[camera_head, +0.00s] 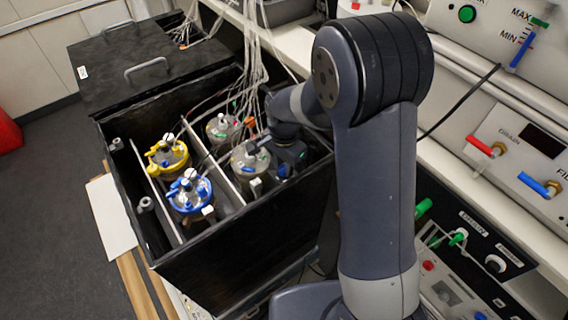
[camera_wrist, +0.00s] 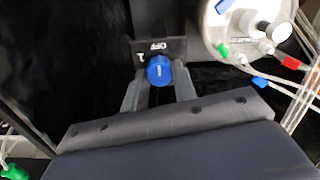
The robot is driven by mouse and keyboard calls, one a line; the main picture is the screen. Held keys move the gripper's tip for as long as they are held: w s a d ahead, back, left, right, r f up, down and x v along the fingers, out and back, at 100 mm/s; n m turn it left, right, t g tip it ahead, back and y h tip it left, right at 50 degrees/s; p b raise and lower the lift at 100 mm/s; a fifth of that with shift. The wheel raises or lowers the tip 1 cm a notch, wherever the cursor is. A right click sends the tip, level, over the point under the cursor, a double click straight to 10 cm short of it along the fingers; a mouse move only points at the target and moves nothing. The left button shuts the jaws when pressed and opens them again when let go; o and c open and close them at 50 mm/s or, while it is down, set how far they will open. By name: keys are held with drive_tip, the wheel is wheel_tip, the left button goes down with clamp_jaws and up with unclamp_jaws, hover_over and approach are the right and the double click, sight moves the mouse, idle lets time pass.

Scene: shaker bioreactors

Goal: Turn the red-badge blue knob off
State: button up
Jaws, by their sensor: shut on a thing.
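A blue knob (camera_wrist: 159,68) with a short pale mark on its face sits on a small dark plate (camera_wrist: 174,46) in the wrist view. The plate carries an upside-down "OFF" and a "1" at its left. My gripper (camera_wrist: 160,88) has one finger on each side of the knob and is shut on it. In the head view my gripper (camera_head: 287,158) reaches down into the right end of the black box, beside a vessel. The knob is hard to make out there. I see no red badge by the knob in either view.
The black box (camera_head: 238,262) holds several lidded vessels, including a yellow-topped one (camera_head: 168,155) and a blue-topped one (camera_head: 189,193). Tubes hang close to my arm. A vessel (camera_wrist: 236,30) with coloured fittings stands right of the knob. Control panels (camera_head: 520,160) line the right.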

sight(284, 168)
drive_tip(key=o, duration=1)
wheel_tip(284, 168, up, 11)
drive_tip(key=shift+f+p, duration=0.1)
drive_tip(key=shift+p, duration=0.3)
wheel_tip(284, 168, down, 11)
drive_tip(key=shift+r+b, duration=0.15)
drive_tip(key=shift+b, duration=0.25)
drive_tip(key=shift+n, duration=0.3)
